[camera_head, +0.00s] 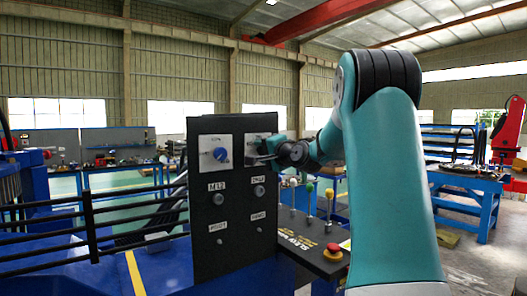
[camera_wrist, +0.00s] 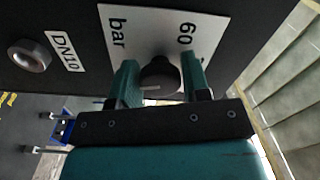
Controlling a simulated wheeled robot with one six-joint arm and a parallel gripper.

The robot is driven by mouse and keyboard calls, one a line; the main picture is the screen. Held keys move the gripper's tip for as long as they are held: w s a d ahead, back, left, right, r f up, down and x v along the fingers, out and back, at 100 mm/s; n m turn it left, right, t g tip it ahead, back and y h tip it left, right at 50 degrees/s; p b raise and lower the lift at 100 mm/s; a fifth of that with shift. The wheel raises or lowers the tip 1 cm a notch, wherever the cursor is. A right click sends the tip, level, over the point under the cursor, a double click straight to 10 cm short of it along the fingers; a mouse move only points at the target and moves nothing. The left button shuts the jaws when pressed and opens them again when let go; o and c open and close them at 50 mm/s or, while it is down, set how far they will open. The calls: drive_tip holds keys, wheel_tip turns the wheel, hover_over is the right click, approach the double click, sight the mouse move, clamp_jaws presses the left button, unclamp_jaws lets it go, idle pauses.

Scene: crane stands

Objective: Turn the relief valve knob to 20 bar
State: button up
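The relief valve knob (camera_wrist: 160,76) is dark and round, with a pale pointer line. It sits on a white plate (camera_wrist: 150,30) marked "60" and "bar" on the black panel (camera_head: 222,240). My gripper (camera_wrist: 161,80) is at this plate, its two teal fingers on either side of the knob. The fingers appear very close to the knob's sides; I cannot tell whether they press on it. In the head view my gripper (camera_head: 262,148) covers most of the plate and hides the knob. The scale marks near the pointer are hidden or too small to read.
A blue knob (camera_head: 220,154) on another white plate is to the left, labelled M12 below. A round fitting (camera_wrist: 30,56) sits beside the DN10 label. Several coloured levers and a red emergency button (camera_head: 333,249) stand on the console at right. Black railings (camera_head: 90,222) run at left.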

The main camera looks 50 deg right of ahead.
drive_tip(key=c, duration=0.4)
drive_tip(key=shift+f+b, duration=0.15)
drive_tip(key=shift+b, duration=0.25)
drive_tip(key=n+b, duration=0.1)
drive_tip(key=b, duration=0.1)
drive_tip(key=shift+f+n+b, duration=0.15)
drive_tip(key=shift+n+b, duration=0.25)
drive_tip(key=n+b, duration=0.3)
drive_tip(key=b, duration=0.2)
drive_tip(key=shift+f+n, duration=0.1)
drive_tip(key=shift+n, duration=0.2)
drive_tip(key=n+b, duration=0.5)
drive_tip(key=b, duration=0.2)
drive_tip(key=shift+r+n+b, duration=0.15)
drive_tip(key=shift+n+b, duration=0.7)
drive_tip(key=shift+n, duration=0.2)
drive_tip(key=shift+r+n+b, duration=0.15)
drive_tip(key=shift+n+b, duration=0.65)
drive_tip(key=shift+n, duration=0.25)
drive_tip(key=shift+r, duration=0.1)
